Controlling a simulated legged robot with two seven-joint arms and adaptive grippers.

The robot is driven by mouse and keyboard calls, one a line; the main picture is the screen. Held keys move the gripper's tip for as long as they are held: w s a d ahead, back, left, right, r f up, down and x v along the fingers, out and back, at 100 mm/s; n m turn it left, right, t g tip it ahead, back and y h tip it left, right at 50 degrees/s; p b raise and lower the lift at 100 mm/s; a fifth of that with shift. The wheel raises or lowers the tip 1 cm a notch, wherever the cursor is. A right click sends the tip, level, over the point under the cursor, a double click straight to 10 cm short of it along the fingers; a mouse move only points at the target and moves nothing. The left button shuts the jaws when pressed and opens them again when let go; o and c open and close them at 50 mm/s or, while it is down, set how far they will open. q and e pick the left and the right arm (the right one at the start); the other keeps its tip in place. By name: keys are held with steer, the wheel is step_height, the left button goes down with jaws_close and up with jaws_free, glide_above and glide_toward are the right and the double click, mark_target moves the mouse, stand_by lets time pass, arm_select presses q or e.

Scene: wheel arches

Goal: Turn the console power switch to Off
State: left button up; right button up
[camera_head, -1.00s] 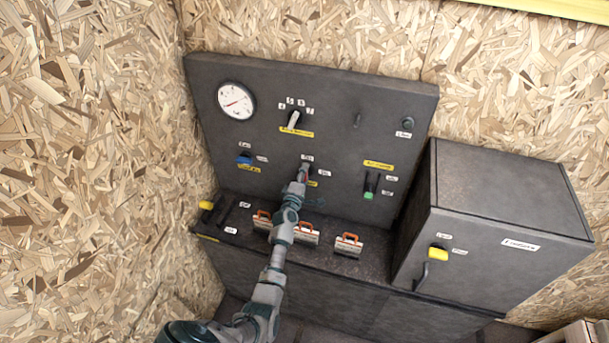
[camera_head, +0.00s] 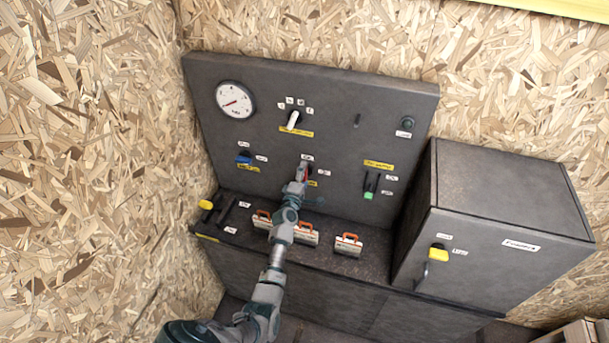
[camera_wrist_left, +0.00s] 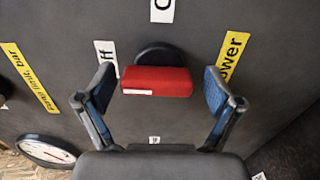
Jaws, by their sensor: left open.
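The console power switch is a red handle (camera_wrist_left: 156,81) on a dark round base, on the upright panel. In the wrist view it lies across the picture, with a white mark near its left end. A partly hidden white label (camera_wrist_left: 107,58) ending in "ff" is at its left, and a yellow label (camera_wrist_left: 232,55) reading "power" is at its right. In the head view the switch (camera_head: 306,173) is partly hidden by my left gripper (camera_head: 301,183). My left gripper is open, its fingers on either side of the handle with visible gaps. My right gripper is not in view.
The panel (camera_head: 340,100) also carries a gauge (camera_head: 235,100), a white-pointer selector (camera_head: 294,120), a blue knob (camera_head: 243,159) and a green-tipped lever (camera_head: 369,194). Orange-handled breakers (camera_head: 348,244) stand on the ledge below. A dark cabinet (camera_head: 505,200) juts out at right.

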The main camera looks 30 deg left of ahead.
arm_select(q)
steer(key=shift+s, duration=0.1)
steer(key=v, duration=1.1)
steer(key=shift+s+d, duration=0.2)
steer(key=shift+s, duration=0.15)
steer(key=shift+f, duration=0.1)
